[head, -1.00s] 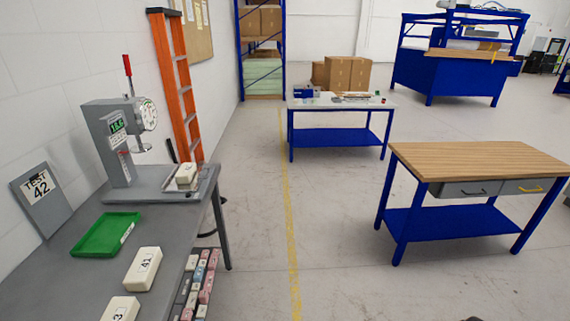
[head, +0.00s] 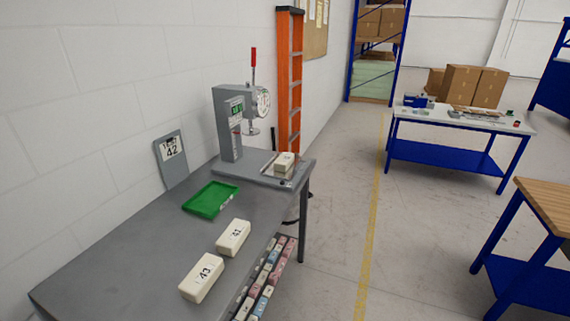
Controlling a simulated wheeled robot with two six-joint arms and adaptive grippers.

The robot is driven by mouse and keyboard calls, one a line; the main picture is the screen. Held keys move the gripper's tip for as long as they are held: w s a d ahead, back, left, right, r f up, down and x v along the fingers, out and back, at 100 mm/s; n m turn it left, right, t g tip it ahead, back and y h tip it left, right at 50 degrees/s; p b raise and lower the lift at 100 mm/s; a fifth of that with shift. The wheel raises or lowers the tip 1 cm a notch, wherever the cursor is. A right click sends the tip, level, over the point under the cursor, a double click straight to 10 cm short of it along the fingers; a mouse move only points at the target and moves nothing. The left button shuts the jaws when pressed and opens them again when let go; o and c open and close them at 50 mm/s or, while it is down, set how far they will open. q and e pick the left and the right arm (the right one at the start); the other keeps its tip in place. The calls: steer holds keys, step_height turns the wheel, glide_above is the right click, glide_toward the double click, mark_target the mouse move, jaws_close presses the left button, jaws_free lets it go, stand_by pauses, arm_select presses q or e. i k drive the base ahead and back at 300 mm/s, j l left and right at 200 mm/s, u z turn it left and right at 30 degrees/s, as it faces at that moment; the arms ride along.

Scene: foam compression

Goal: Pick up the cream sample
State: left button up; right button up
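Several cream blocks are on the grey bench (head: 110,262) at the left. One marked 43 (head: 202,278) lies nearest. One marked 41 (head: 233,238) lies just behind it. A smaller cream block (head: 285,160) sits at the right end of the press base. The grey press (head: 230,125) has a round dial and a red-tipped lever. A sign reading 42 (head: 171,160) leans against the wall. A green tray (head: 211,199) lies empty in front of the press. Neither of my grippers shows in the head view.
Coloured blocks (head: 268,280) fill a shelf under the bench's right side. An orange ladder (head: 290,80) stands behind the press. A white-topped table (head: 455,118) and a wooden-topped bench (head: 548,200) stand to the right. The floor between is clear, with a yellow line.

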mark_target(283, 162)
steer(key=l+u, duration=0.25)
steer(key=l, duration=0.45)
steer(key=l+u, duration=0.25)
steer(key=l, duration=0.45)
steer(key=l+u, duration=0.25)
steer(key=l, duration=0.45)
steer(key=i+l+u, duration=0.1)
steer(key=i+u, duration=0.25)
steer(key=i+l+u, duration=0.15)
steer(key=u, duration=0.25)
steer(key=i+l+u, duration=0.35)
steer(key=k+j, duration=0.1)
